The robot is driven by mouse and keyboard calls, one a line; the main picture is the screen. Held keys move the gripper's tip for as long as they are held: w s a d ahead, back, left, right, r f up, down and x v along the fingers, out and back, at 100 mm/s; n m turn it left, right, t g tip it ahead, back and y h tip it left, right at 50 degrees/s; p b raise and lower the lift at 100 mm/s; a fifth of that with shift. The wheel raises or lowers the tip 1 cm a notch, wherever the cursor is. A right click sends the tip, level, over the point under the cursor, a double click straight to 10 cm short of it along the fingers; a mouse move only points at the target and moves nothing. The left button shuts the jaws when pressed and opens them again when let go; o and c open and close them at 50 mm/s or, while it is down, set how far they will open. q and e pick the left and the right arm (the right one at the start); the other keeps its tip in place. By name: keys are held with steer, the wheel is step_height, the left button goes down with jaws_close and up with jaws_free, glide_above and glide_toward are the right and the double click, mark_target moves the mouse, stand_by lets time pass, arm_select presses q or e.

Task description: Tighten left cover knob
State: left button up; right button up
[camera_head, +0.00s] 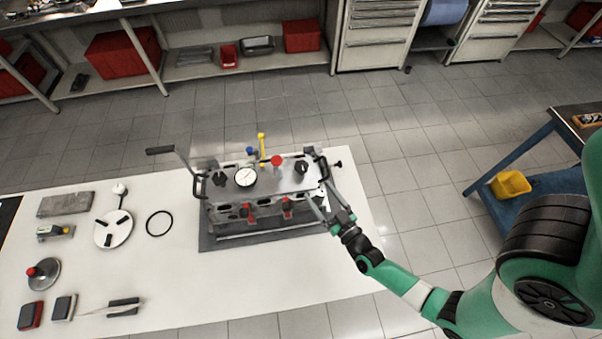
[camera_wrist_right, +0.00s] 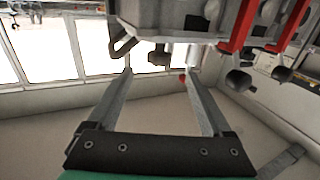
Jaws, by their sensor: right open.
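The engine assembly (camera_head: 265,210) stands on the white table with a metal cover (camera_head: 268,182) on top. A black left cover knob (camera_head: 218,179) sits at the cover's left end. Another black knob (camera_head: 301,167) sits at its right end. My right gripper (camera_head: 320,196) is at the right end of the assembly, far from the left knob. In the right wrist view its two fingers (camera_wrist_right: 158,76) are spread with nothing between them, and part of the assembly (camera_wrist_right: 165,15) is beyond the tips. I cannot tell whether they touch it. My left gripper is out of view.
A round gauge (camera_head: 246,177), a red knob (camera_head: 277,161) and a yellow handle (camera_head: 262,147) rise from the assembly. A black ring (camera_head: 159,223) and a white disc (camera_head: 113,229) lie left; the front right of the table is clear.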

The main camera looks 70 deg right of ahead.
mark_target(305, 172)
steer(key=shift+d+r, duration=0.1)
steer(key=shift+d, duration=0.05)
steer(key=shift+w, duration=0.2)
steer(key=b+x, duration=0.1)
steer(key=x, duration=1)
steer(key=shift+w+d+b, duration=0.1)
steer(key=shift+d+b, duration=0.05)
steer(key=shift+b, duration=0.15)
